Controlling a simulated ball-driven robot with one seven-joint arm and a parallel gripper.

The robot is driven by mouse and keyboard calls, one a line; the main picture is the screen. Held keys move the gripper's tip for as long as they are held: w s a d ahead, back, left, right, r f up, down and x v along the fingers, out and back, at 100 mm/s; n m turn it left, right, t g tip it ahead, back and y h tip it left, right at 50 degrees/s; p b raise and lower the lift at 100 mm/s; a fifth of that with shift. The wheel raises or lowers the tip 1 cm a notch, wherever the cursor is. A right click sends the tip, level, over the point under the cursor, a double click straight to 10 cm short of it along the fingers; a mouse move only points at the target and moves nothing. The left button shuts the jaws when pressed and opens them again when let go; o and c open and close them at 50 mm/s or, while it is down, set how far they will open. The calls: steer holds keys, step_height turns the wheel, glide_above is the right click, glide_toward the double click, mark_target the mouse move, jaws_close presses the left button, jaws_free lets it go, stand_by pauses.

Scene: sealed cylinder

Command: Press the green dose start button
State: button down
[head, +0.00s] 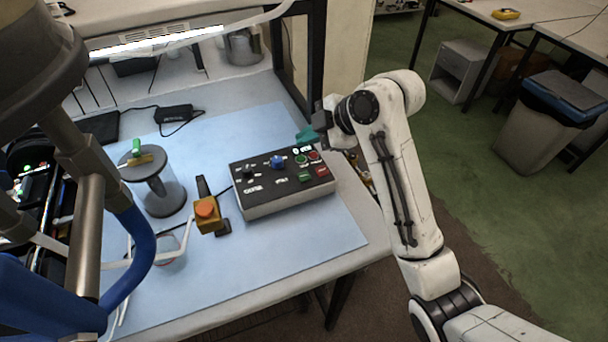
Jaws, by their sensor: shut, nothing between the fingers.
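A dark-topped control box (275,208) with pale sides sits on the blue mat. On its right part are a round green button (301,159), a green rectangular button (305,178), a round red button (314,155) and a red rectangular button (321,170). The labels are too small to read, so I cannot tell which green one is dose start. My gripper (304,137), with teal fingertips, is shut and empty. It shows just beyond the box's far right edge, near the round green button, apparently above it; its height is unclear.
A blue knob (277,162) is on the same box. An orange-topped yellow switch (208,212) stands left of it. A clear cylinder with a grey lid (142,164) stands farther left. The mat (285,262) is clear in front of the box. A dark frame post (307,60) rises behind.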

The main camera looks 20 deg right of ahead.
steer(key=b, duration=0.5)
glide_above(307, 178)
step_height(307, 178, down, 7)
steer(key=shift+r, duration=0.1)
steer(key=shift+f+b, duration=0.7)
steer(key=shift+f, duration=0.25)
steer(key=shift+f, duration=0.1)
stand_by(0.9)
steer(key=shift+f, duration=0.3)
steer(key=shift+f+b, duration=0.4)
stand_by(0.6)
steer(key=shift+r, duration=0.15)
steer(key=shift+r+p, duration=0.7)
